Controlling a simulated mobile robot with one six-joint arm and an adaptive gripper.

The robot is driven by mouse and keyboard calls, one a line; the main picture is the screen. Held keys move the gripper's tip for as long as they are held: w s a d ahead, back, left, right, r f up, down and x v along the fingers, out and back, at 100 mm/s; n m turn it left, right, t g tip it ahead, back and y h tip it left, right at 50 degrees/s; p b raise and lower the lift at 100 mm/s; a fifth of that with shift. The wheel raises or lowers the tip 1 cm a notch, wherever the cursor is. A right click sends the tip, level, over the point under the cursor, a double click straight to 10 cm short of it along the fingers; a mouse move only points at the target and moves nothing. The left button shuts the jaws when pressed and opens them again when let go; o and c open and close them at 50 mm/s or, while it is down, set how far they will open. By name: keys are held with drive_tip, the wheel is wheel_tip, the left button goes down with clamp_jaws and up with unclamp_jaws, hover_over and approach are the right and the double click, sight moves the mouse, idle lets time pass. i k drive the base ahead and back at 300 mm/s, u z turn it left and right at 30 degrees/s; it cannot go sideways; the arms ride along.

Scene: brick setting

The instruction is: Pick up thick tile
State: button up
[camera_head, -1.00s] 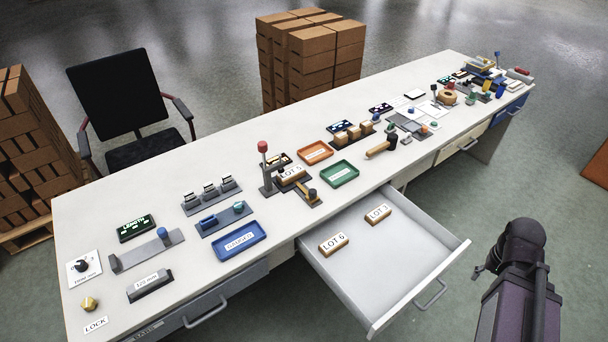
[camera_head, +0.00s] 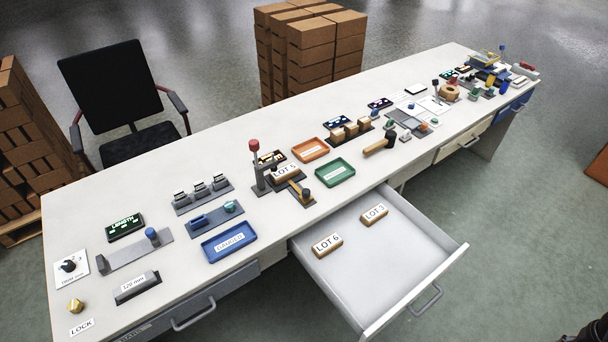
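Several brick-coloured tiles with white labels are in view. The LOT 6 tile (camera_head: 327,245) and the LOT 3 tile (camera_head: 374,214) lie apart on the floor of the open drawer (camera_head: 385,265). The LOT 5 tile (camera_head: 286,172) sits on the table at a grey fixture with a red-knobbed post (camera_head: 255,160). No label reads "thick", and I cannot tell from this view which tile is the thick one. My gripper is not in view; only a dark piece of my arm shows at the bottom right corner.
The long white table (camera_head: 150,190) carries a blue tray (camera_head: 229,242), an orange tray (camera_head: 310,149), a green tray (camera_head: 335,173) and a wooden-handled mallet (camera_head: 380,145). Floor right of the drawer is clear.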

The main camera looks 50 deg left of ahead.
sight(284, 173)
drive_tip(key=z, duration=0.3)
drive_tip(key=k, duration=1.05)
drive_tip(key=u, duration=1.15)
drive_tip(key=i, duration=1.35)
drive_tip(key=u, duration=0.05)
